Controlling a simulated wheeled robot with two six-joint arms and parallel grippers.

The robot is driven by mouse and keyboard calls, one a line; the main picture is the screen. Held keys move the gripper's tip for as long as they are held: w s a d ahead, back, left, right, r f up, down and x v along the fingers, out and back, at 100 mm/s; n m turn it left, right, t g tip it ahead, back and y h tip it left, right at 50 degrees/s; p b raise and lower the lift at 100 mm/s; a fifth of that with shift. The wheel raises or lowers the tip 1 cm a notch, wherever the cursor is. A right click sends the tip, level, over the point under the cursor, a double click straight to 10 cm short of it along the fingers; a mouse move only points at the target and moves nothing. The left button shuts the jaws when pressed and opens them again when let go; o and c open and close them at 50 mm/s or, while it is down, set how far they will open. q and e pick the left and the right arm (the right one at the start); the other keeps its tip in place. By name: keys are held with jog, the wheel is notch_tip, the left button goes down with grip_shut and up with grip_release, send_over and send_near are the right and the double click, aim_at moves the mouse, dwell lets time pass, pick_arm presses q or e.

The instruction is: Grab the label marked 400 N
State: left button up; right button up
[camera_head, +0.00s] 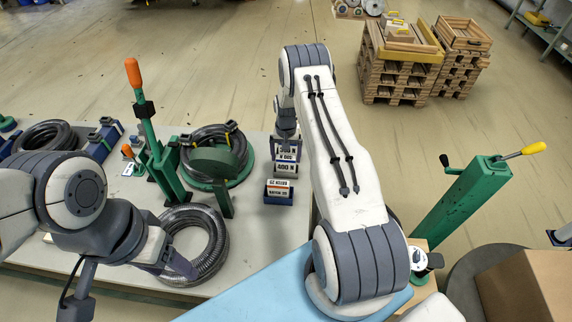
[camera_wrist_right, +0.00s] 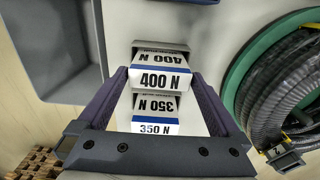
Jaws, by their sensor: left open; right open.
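The white label marked 400 N (camera_wrist_right: 165,79) has a blue stripe and lies between the fingers of my right gripper (camera_wrist_right: 160,84) in the right wrist view. The gripper is open around it, with gaps on both sides; contact does not show. A similar label marked 350 N (camera_wrist_right: 156,122) sits just below it in that view. In the head view, my right gripper (camera_head: 287,143) is over the small label group, partly hiding it; the 400 N label (camera_head: 285,168) appears on the near side. My left gripper (camera_head: 174,262) is open beside the near black hose coil (camera_head: 205,240).
A small dark-blue box (camera_head: 278,197) with cards stands just nearer than the labels. A green clamp stand (camera_head: 160,165) and a coil on a green holder (camera_head: 238,140) stand to the left. A grey-walled tray (camera_wrist_right: 95,80) shows at upper left in the wrist view.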

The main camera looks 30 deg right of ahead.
jog(key=shift+f, duration=1.05)
jog(key=c, duration=1.1)
jog(key=shift+r, duration=0.1)
